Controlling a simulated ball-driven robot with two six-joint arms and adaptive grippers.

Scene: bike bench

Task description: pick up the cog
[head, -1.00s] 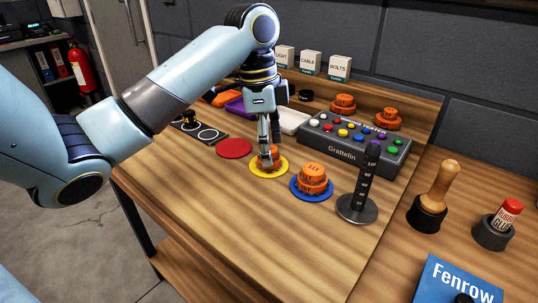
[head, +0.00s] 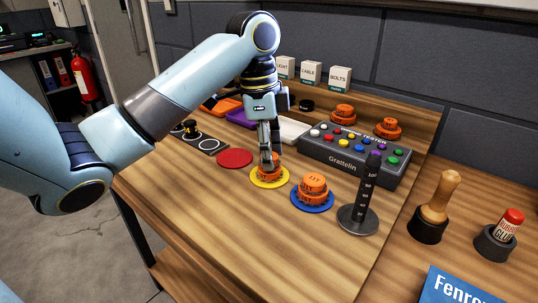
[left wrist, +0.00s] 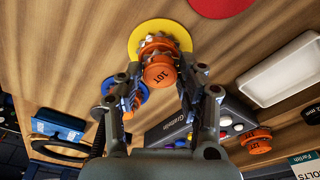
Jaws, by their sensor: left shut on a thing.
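An orange cog stack (head: 268,175) sits at the yellow disc (head: 254,180). In the left wrist view its top, marked 10T (left wrist: 159,75), shows between my fingers, with grey toothed rings beyond it over the yellow disc (left wrist: 148,30). My left gripper (head: 267,160) points down from above and is shut on this cog. Its fingers also show in the left wrist view (left wrist: 159,82). I cannot tell whether the cog is clear of the disc. A second orange cog stack (head: 313,186) rests on the blue disc (head: 328,202). My right gripper is not in view.
A red disc (head: 234,158) lies left of the yellow one. A dark post (head: 367,185) on a round base stands right of the blue disc. Behind are the Grattelin tester box (head: 341,161), a white tray (head: 293,131) and more orange cogs (head: 388,128). The front bench is clear.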

